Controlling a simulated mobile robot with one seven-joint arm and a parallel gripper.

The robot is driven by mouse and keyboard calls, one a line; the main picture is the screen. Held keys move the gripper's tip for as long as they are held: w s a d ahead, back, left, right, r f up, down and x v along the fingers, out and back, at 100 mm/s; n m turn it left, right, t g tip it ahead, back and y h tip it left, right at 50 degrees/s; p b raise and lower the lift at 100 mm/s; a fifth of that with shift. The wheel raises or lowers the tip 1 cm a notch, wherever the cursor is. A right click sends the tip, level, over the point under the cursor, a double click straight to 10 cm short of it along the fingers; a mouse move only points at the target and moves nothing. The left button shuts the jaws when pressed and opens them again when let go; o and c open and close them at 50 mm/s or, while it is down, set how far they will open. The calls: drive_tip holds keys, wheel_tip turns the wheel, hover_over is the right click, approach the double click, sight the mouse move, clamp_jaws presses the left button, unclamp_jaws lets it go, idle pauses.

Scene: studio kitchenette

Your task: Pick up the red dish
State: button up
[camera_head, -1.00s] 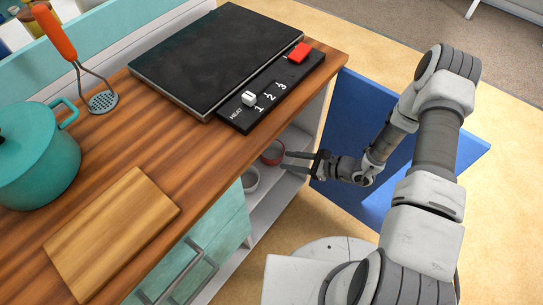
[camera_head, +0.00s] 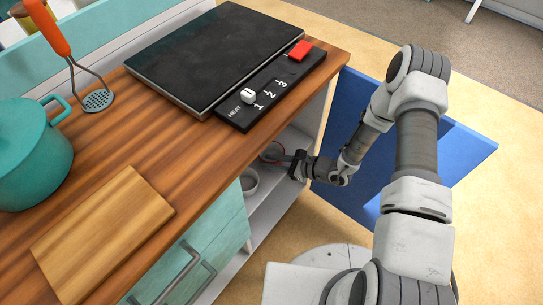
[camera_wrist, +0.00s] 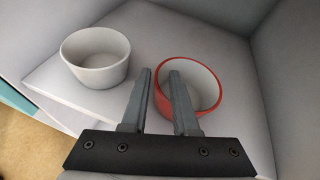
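The red dish (camera_wrist: 211,108), a round bowl with a pale inside, sits on a white shelf inside the cabinet. In the head view only a bit of the red dish (camera_head: 272,149) shows under the counter. My gripper (camera_wrist: 160,72) is at the dish's left side in the wrist view. Its two fingers are apart, with the left finger outside the dish and the right one overlapping its inside. The left rim appears between them; I cannot tell whether either finger touches it. In the head view my gripper (camera_head: 270,157) reaches into the cabinet, its tips partly hidden.
A white bowl (camera_wrist: 96,58) stands left of the dish on the shelf (camera_wrist: 60,85). Cabinet walls close in at the back and right. A blue open door (camera_head: 450,155) is beside my arm. The wooden counter (camera_head: 195,150) overhangs the shelf.

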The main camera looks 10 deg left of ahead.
clamp_jaws()
drive_tip(key=shift+d+f, duration=0.15)
idle(0.9)
